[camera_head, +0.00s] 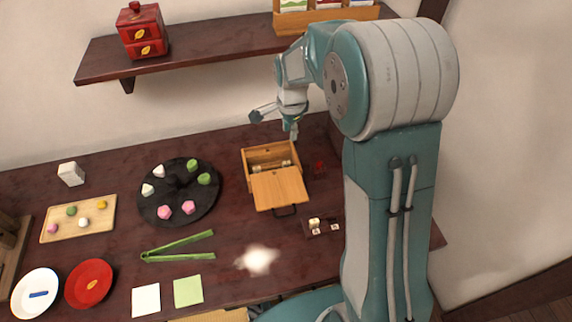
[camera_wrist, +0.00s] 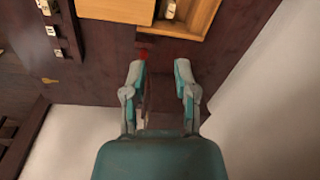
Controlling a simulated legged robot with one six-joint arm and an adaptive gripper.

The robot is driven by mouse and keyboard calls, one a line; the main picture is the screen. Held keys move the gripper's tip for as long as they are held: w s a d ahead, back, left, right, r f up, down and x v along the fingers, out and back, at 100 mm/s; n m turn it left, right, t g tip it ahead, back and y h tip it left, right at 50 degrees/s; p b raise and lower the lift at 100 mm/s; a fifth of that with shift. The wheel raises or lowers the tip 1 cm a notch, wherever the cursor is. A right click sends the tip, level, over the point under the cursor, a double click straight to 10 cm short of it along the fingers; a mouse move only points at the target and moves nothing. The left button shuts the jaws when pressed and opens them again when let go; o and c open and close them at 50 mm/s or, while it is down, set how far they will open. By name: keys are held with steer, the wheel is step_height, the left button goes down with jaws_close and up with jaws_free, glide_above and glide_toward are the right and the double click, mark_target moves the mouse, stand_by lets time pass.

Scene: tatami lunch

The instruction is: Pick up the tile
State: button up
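Small cream tiles (camera_head: 314,223) sit on a dark rack (camera_head: 323,232) at the right of the table. They also show at the upper left of the wrist view (camera_wrist: 50,30). Another pale tile-like piece (camera_wrist: 170,8) lies in the open wooden box (camera_wrist: 205,15), where it looks small in the head view (camera_head: 286,163). I cannot tell which one is meant. My gripper (camera_head: 274,123) is open and above the table, behind the box. In the wrist view its two fingers (camera_wrist: 159,72) are apart, with no tile between them.
The box's lid (camera_head: 279,188) is slid toward the front. A small red item (camera_head: 319,167) stands right of the box. A round black tray (camera_head: 179,205) with sweets, green tongs (camera_head: 178,247) and plates are to the left. A shelf (camera_head: 200,48) hangs above.

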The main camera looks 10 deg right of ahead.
mark_target(286, 162)
steer(key=w+f+m, duration=0.1)
steer(key=f, duration=0.5)
steer(key=w+f+m, duration=0.1)
steer(key=f, duration=0.5)
steer(key=w+f+m+g, duration=0.1)
steer(key=f, duration=0.5)
steer(key=shift+w+a+f, duration=0.1)
steer(key=shift+w+f, duration=0.05)
steer(key=shift+w, duration=0.1)
steer(key=c, duration=0.5)
